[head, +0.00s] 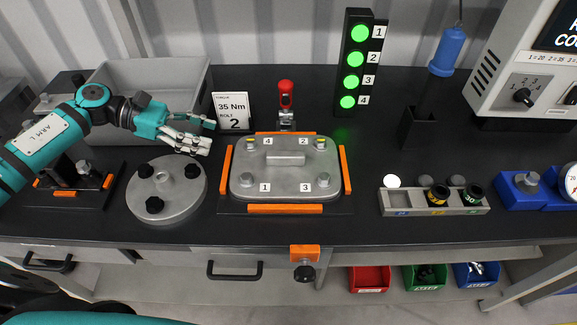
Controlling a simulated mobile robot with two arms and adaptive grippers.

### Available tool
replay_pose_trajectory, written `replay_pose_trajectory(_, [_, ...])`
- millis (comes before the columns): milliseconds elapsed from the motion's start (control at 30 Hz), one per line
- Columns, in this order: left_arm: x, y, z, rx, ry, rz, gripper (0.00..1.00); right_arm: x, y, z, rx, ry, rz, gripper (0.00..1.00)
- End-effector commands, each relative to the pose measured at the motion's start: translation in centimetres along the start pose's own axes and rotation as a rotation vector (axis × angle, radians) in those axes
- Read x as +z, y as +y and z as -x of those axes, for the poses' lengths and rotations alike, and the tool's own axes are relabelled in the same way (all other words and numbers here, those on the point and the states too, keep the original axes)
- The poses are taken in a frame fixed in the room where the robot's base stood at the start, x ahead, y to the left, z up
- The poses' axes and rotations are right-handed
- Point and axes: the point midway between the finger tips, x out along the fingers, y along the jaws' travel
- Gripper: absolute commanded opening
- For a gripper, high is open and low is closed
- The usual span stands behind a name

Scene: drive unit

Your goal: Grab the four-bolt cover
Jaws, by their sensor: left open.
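The four-bolt cover (250,183) is a grey rounded rectangular plate with a raised bar handle (286,158) in its middle and corners numbered 1 to 4. It lies flat between orange guides on a dark fixture base (225,206). Bolts with yellowish marks show at corners 4 and 2. My left gripper (211,136) is open and empty, left of the cover's back-left corner and apart from it, above the back of a round grey flange (182,199). My right gripper is not in view.
A red-handled toggle clamp (286,97) stands behind the cover. A torque sign (231,112) reads 35 Nm, bolt 2. A grey bin (165,75) is behind my left arm. A light tower (354,60) shows green lamps. A socket tray (433,208) is at right.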

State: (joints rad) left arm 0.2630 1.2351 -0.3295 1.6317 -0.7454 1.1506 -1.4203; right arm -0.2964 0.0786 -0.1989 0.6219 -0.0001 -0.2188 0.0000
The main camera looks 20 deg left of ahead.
Motion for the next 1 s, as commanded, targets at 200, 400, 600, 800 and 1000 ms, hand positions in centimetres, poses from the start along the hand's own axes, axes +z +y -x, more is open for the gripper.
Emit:
replay_pose_trajectory(200, [-0.4,0.0,-1.6,-0.001,-0.004,0.001,0.50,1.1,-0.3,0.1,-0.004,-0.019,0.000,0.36])
replay_pose_trajectory(400, [0.0,0.0,-5.8,-0.002,-0.007,0.000,0.50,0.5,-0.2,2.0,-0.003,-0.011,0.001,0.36])
replay_pose_trajectory(600, [-0.1,0.0,-10.0,-0.002,-0.005,0.000,0.50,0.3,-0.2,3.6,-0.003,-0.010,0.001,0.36])
replay_pose_trajectory(800, [-0.5,0.0,-12.3,0.000,-0.001,0.001,0.50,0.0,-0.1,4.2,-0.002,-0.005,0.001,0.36])
replay_pose_trajectory(1000, [0.1,-0.1,-13.8,-0.001,-0.003,0.002,0.50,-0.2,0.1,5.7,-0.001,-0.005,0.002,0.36])
